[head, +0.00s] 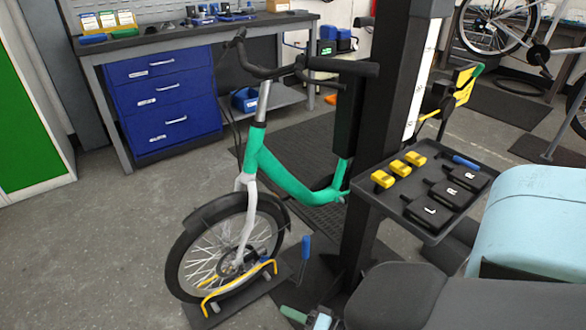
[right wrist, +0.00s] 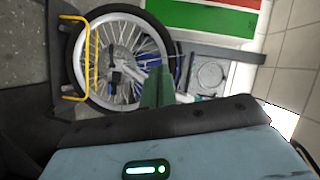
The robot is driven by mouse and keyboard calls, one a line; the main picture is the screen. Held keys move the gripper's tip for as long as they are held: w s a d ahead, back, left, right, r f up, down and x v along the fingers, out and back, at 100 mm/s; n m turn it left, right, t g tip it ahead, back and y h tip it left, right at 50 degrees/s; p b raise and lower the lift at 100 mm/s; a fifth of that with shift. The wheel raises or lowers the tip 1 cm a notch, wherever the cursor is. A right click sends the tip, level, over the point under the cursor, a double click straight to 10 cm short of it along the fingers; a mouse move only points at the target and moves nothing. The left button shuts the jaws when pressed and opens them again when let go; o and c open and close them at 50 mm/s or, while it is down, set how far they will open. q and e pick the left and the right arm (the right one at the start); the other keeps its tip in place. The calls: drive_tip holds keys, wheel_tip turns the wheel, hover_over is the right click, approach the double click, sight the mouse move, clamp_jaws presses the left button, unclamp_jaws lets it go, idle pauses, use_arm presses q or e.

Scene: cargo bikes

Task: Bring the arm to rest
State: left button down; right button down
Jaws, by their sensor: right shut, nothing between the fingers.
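My right arm comes in from the right of the head view and reaches to the bottom edge. My right gripper (head: 295,314) shows only in part there, low beside the dark arm link and near the floor. It is shut with nothing seen in it. My left gripper is not in view.
A green cargo bike (head: 285,178) stands with its front wheel in a yellow-railed stand (head: 238,286). A black post and a tool tray (head: 435,232) are close to my right arm. A workbench (head: 190,38) with blue drawers stands behind. Floor at left is clear.

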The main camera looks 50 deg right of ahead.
idle(0.6)
